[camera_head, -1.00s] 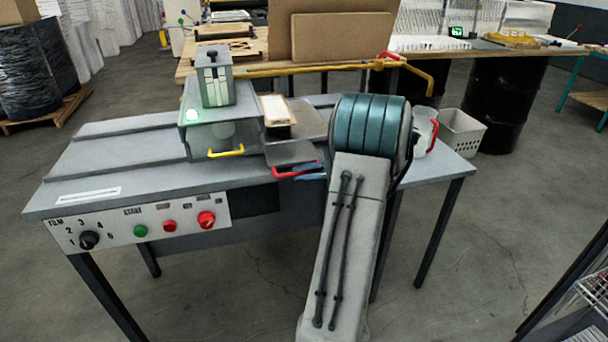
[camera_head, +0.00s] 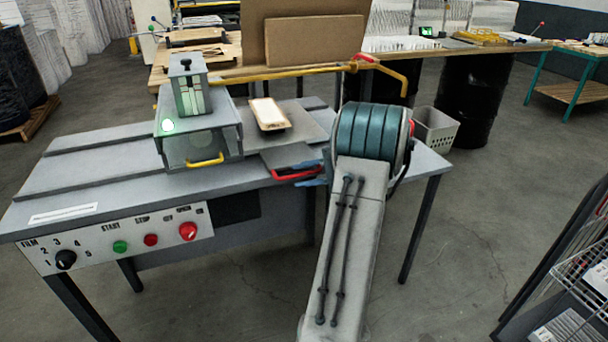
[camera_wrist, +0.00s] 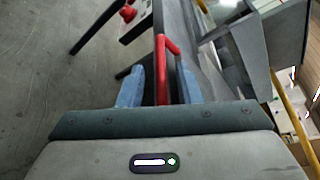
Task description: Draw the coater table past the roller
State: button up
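The coater table is a grey sliding plate (camera_head: 302,122) standing out to the right of the coater housing (camera_head: 206,133). It carries a pale framed filter piece (camera_head: 268,114). A red handle (camera_head: 296,174) is at its front edge. My gripper (camera_head: 313,178) is at the right end of this handle. In the wrist view, my blue fingers (camera_wrist: 160,85) stand close on both sides of the red handle (camera_wrist: 161,70) and move with it; exact contact is hard to see. The roller is not clearly seen, as the housing and my arm hide parts of the bench.
A control panel (camera_head: 125,237) with a knob and buttons is on the bench front. A yellow handle (camera_head: 206,160) is on the housing. A yellow bar (camera_head: 290,70) runs behind it. A white bin (camera_head: 436,130) and a wire rack (camera_head: 585,270) stand to the right.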

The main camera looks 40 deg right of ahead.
jog(key=shift+d+r, duration=0.1)
jog(key=p+v, duration=0.1)
jog(key=v, duration=1.2)
jog(key=shift+s+d, duration=0.2)
jog(key=shift+s, duration=0.1)
